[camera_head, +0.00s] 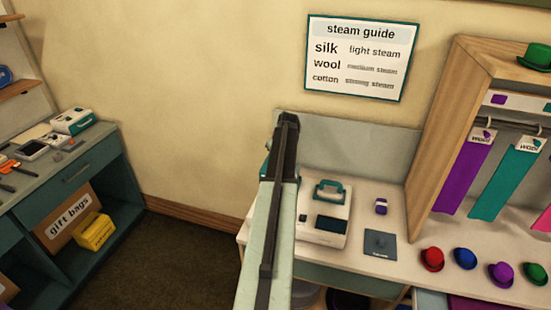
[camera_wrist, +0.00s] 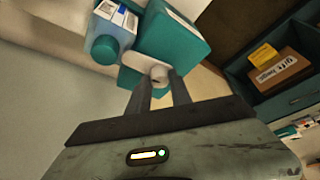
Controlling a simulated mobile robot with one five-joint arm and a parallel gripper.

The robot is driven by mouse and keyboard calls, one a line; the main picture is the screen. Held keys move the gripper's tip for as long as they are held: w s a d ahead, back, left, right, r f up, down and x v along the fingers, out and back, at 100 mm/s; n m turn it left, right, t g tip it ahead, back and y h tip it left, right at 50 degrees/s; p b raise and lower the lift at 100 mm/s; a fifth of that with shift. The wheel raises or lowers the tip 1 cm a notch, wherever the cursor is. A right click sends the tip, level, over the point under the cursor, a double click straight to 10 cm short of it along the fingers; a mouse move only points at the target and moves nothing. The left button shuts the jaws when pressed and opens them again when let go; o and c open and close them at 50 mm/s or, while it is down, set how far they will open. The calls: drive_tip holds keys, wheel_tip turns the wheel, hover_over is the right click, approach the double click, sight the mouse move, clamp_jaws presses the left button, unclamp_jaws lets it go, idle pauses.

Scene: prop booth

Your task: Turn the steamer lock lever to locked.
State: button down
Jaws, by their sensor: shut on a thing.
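A teal body (camera_wrist: 172,40), which I take to be the steamer, fills the top middle of the wrist view. A small pale round piece (camera_wrist: 158,72), probably the lock lever's end, sits against its lower part. My gripper (camera_wrist: 161,80) has its two fingers closed around this piece.
A blue bottle (camera_wrist: 106,48) stands close beside the teal body. On the counter (camera_head: 404,222) are a white case with a teal handle (camera_head: 323,215), a small purple-and-white item (camera_head: 381,206) and a dark square plate (camera_head: 380,243). A wooden rack (camera_head: 446,130) rises at right.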

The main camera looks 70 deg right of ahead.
drive_tip(key=c, duration=1.2)
unclamp_jaws()
drive_tip(key=p+v, duration=0.7)
drive_tip(key=shift+s+a+r, duration=0.1)
drive_tip(key=shift+r, duration=0.2)
